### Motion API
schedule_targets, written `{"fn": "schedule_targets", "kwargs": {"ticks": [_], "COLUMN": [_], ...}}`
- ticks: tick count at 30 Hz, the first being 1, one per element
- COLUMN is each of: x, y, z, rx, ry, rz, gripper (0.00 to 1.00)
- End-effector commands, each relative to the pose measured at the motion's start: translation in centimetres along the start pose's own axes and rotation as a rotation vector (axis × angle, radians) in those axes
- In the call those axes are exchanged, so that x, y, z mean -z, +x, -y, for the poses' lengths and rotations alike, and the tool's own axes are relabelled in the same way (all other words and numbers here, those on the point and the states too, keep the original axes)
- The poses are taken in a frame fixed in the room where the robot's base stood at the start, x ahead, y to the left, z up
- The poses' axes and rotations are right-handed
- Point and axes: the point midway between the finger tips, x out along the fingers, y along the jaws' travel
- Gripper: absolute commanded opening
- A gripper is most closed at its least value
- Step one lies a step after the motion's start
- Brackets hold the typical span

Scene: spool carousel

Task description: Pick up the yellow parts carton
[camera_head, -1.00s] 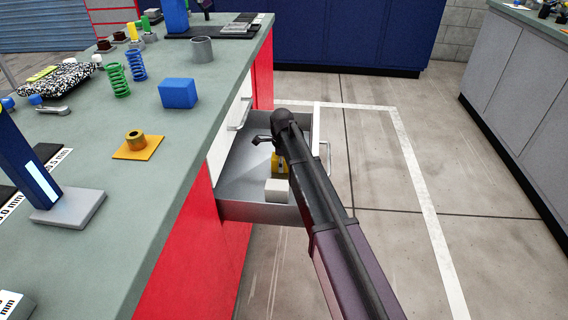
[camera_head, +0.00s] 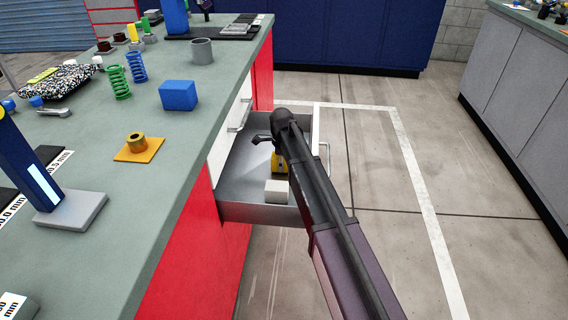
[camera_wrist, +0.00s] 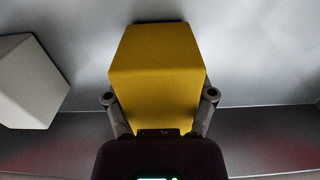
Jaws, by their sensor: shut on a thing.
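The yellow parts carton (camera_wrist: 157,60) fills the middle of the wrist view, inside an open grey drawer (camera_head: 243,212). My gripper (camera_wrist: 159,98) is shut on it, one finger against each side. In the head view only a small part of the carton (camera_head: 279,163) shows, with my arm covering the rest. My gripper's fingers are hidden there behind my arm. I cannot tell whether the carton touches the drawer floor.
A white box (camera_head: 276,191) sits in the drawer near its front-left part; it also shows at the left of the wrist view (camera_wrist: 30,82). The drawer walls stand close around. The green-grey worktop (camera_head: 165,190) above holds a blue block (camera_head: 178,95), springs and other parts.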

Motion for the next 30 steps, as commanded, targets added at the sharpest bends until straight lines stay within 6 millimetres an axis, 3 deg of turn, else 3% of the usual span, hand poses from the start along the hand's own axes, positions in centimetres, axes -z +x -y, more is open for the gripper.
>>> {"fn": "schedule_targets", "kwargs": {"ticks": [30], "x": [-0.1], "y": [-10.8], "z": [0.0], "rx": [0.0], "ry": [-0.001], "rz": [0.0], "gripper": [0.11]}}
